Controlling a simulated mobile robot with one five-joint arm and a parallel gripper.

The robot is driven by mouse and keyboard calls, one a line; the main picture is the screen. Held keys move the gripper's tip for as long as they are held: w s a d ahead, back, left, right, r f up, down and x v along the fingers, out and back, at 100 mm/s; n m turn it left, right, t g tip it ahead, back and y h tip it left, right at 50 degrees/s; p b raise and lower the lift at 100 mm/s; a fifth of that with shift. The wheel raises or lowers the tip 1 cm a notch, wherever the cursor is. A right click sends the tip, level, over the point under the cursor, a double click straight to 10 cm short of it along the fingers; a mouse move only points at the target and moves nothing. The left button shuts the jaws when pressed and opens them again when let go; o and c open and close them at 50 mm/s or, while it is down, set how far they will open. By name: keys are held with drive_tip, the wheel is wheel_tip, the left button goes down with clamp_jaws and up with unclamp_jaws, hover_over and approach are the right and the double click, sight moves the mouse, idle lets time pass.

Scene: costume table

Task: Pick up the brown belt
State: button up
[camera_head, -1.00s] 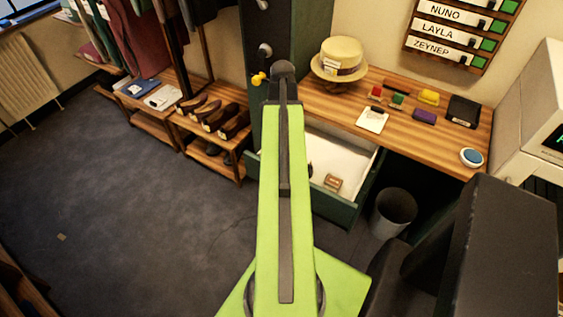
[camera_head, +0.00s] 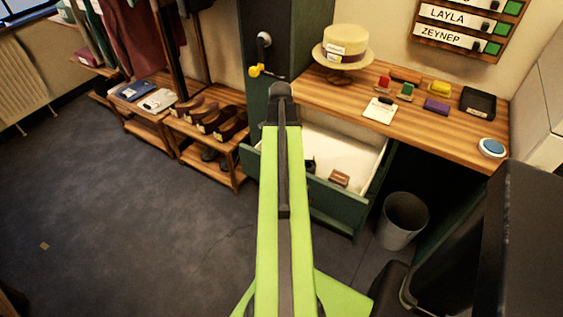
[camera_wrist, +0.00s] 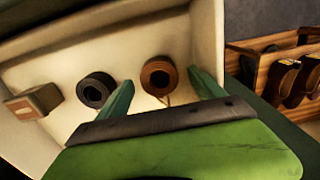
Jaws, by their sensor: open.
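The brown belt (camera_wrist: 160,64) is a tight roll on the pale floor of the open drawer in the wrist view. My gripper (camera_wrist: 161,76) is open, its two green fingers pointing into the drawer, with the roll appearing between the fingertips. The picture shows no grip on it, and I cannot tell how far above it the tips are. In the head view my arm hides the brown belt and the gripper's fingers.
A black rolled belt (camera_wrist: 96,80) lies close left of the left finger; a small brown box (camera_wrist: 34,102) is farther left. The green drawer (camera_head: 328,203) has walls around them. A shoe rack (camera_head: 212,163) stands left, a bin (camera_head: 403,222) right.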

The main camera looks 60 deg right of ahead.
wheel_tip(320, 180, down, 2)
drive_tip(key=shift+f+b, duration=0.15)
drive_tip(key=shift+b, duration=0.3)
drive_tip(key=shift+r, duration=0.2)
drive_tip(key=c, duration=1.6)
drive_tip(key=shift+r+p, duration=0.1)
drive_tip(key=shift+p, duration=0.2)
wheel_tip(320, 180, up, 4)
drive_tip(key=p, duration=0.4)
drive_tip(key=shift+r, duration=0.2)
drive_tip(key=s+d+r+p, duration=0.2)
drive_tip(key=s, duration=0.1)
drive_tip(key=s+d+r+p, duration=0.2)
drive_tip(key=s, duration=0.1)
drive_tip(key=s+d+r+p, duration=0.2)
drive_tip(key=s+p, duration=0.1)
drive_tip(key=s, duration=0.1)
drive_tip(key=shift+r, duration=0.25)
